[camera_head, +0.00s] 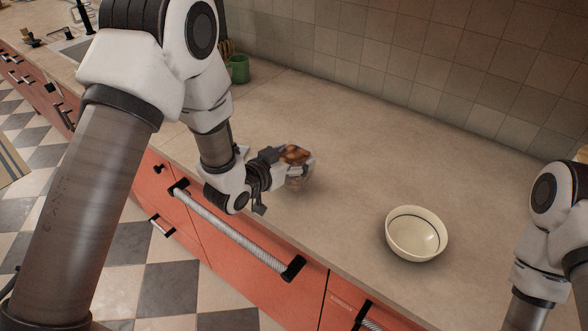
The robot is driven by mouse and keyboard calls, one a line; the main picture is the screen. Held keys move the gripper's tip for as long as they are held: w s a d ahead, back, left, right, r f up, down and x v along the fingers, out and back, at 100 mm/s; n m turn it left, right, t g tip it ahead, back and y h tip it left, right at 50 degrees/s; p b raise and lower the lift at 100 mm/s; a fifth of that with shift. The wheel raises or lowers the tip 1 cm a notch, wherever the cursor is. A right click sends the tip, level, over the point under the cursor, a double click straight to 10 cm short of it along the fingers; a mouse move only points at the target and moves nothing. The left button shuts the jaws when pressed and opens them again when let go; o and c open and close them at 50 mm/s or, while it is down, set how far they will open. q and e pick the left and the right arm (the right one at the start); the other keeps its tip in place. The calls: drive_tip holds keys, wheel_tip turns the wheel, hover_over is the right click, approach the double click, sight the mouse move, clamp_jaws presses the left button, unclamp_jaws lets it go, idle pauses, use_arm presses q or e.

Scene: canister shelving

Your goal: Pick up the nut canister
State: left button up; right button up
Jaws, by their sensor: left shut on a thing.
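The nut canister (299,176) is a small clear container with brown nuts showing at its top. It stands near the front edge of the counter, about the middle of the head view. My left gripper (285,168) reaches it from the left and is shut on it. The gripper's dark fingers hide part of the canister's left side. I cannot tell whether the canister's base touches the counter. Part of my right arm shows at the right edge, but its gripper is out of view.
A cream bowl (416,234) with a dark inner line sits on the counter (370,150) to the right. A green mug (238,69) stands at the back left by the tiled wall. Red drawers with a ribbed handle (235,231) lie below the front edge. The counter behind the canister is clear.

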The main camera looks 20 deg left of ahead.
use_arm(q)
drive_tip(key=s+a+r+p, duration=0.1)
drive_tip(key=s+p, duration=0.9)
drive_tip(key=s, duration=0.6)
drive_tip(key=shift+a, duration=0.3)
